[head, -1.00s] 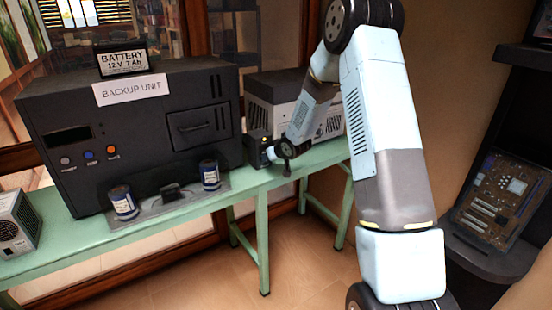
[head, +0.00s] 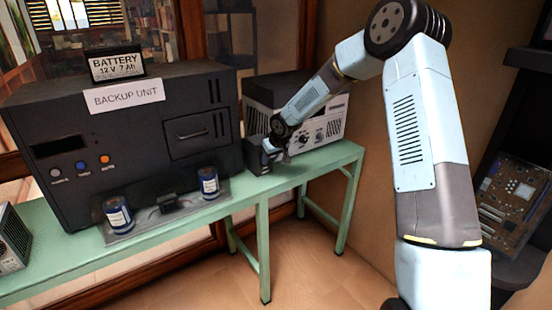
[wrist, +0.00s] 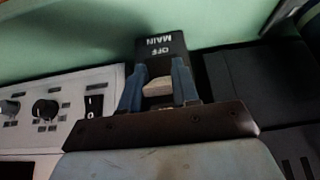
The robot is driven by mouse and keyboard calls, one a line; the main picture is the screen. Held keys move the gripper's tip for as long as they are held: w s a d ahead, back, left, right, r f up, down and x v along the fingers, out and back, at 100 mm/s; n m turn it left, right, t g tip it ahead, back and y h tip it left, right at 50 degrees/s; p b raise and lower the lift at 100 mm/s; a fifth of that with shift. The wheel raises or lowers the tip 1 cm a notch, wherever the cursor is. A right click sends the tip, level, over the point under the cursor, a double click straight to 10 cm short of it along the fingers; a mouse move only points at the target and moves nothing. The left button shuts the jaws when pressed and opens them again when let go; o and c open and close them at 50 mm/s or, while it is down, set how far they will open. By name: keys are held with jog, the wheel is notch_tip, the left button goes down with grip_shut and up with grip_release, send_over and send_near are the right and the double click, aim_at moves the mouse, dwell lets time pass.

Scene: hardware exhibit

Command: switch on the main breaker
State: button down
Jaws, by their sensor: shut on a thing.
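The main breaker is a small black box (head: 264,163) on the green bench, between the backup unit and the grey-and-white device. In the wrist view its black face (wrist: 160,46) shows the words MAIN and OFF upside down. My gripper (wrist: 158,86) has its two blue fingers on either side of a pale grey lever (wrist: 157,87) on the breaker and is shut on it. In the head view my gripper (head: 282,156) is at the breaker's right side; its fingertips are too small to tell apart there.
The dark backup unit (head: 120,120) stands left of the breaker, with two blue cans (head: 118,215) in front. The grey-and-white device (head: 325,126) stands close on the right; its knobs and a black switch (wrist: 95,105) show beside my gripper. The green bench (head: 325,162) has free room at its right end.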

jog(key=shift+w+d+r, duration=0.1)
jog(key=shift+w+d, duration=0.05)
jog(key=shift+d, duration=0.05)
jog(key=c, duration=1.1)
grip_release()
jog(key=shift+o, duration=0.9)
jog(key=shift+a, duration=0.1)
jog(key=shift+s+r, duration=0.1)
jog(key=shift+s, duration=0.1)
jog(key=v, duration=1.3)
jog(key=shift+r, duration=0.15)
jog(key=shift+s, duration=0.15)
